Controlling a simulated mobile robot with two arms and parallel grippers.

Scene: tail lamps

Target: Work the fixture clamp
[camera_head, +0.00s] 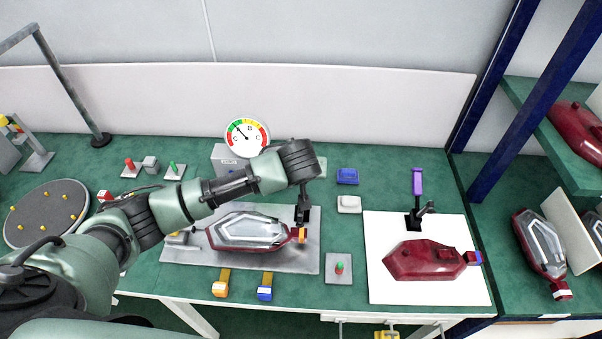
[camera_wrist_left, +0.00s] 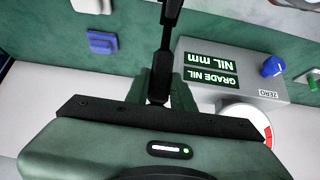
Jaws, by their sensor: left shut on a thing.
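The grey fixture plate (camera_head: 305,262) lies on the green bench. A red and clear tail lamp (camera_head: 245,232) lies on it, with an orange end block (camera_head: 302,235). My left gripper (camera_head: 303,217) points down over the plate's right end, just behind that block. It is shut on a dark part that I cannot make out. The dark fingers (camera_wrist_left: 165,50) show close together in the left wrist view. A clamp with an upright purple handle (camera_head: 417,182) stands on a white mat (camera_head: 385,288), apart from my gripper. My right gripper is not in view.
A red lamp (camera_head: 425,262) lies on the mat. A dial (camera_head: 247,136) stands behind my arm; its grey box (camera_wrist_left: 235,75) reads NIL in the wrist view. A button plate (camera_head: 338,270) stands right of the fixture. A rack post (camera_head: 500,100) rises at the right.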

